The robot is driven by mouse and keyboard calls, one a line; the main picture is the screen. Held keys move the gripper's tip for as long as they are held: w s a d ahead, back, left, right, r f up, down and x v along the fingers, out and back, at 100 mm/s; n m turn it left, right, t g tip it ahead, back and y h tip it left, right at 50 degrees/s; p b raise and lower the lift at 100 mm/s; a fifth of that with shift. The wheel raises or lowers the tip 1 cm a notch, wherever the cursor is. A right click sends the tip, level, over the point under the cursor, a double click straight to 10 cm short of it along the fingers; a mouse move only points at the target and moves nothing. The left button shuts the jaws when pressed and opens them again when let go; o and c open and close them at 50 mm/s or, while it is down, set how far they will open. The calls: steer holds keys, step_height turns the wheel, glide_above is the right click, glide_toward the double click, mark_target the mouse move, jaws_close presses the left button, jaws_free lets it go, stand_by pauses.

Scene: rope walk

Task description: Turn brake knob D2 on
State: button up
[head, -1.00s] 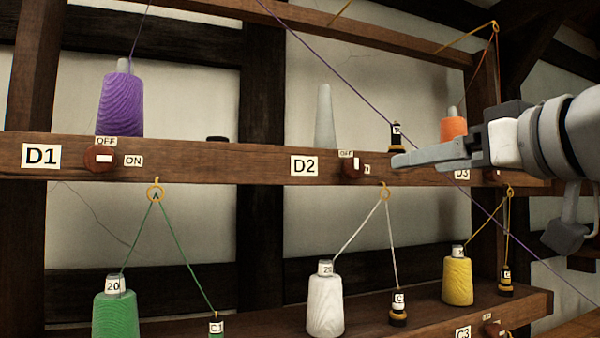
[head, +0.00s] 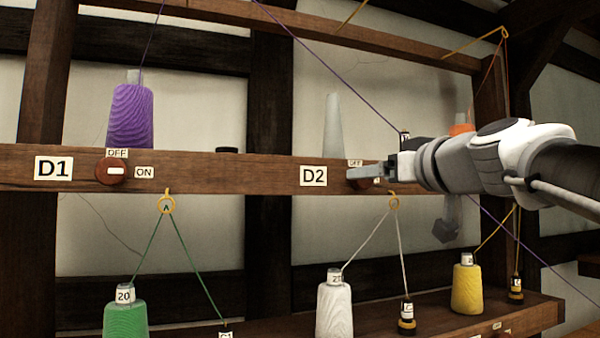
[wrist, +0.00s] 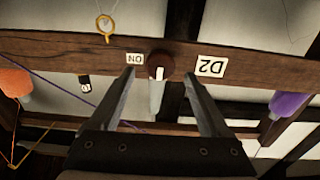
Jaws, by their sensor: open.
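Brake knob D2 (wrist: 160,66) is a dark reddish round knob on the wooden beam, beside its D2 label (head: 313,176). In the wrist view, which is upside down, its white mark stands upright in the picture, pointing towards my palm rather than at the ON label (wrist: 135,59). My gripper (wrist: 159,76) is open, with one finger on each side of the knob. I cannot tell whether they touch it. In the head view my gripper (head: 364,173) covers most of the knob and the ON label. The OFF label (head: 355,162) shows above.
Knob D1 (head: 111,171) sits left on the same beam (head: 240,174). A purple spool (head: 131,116) and a bare grey cone (head: 333,127) stand above. A purple line (head: 330,67) runs diagonally behind my arm. Green, white and yellow spools stand below.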

steer(key=shift+x, duration=1.15)
jaws_close()
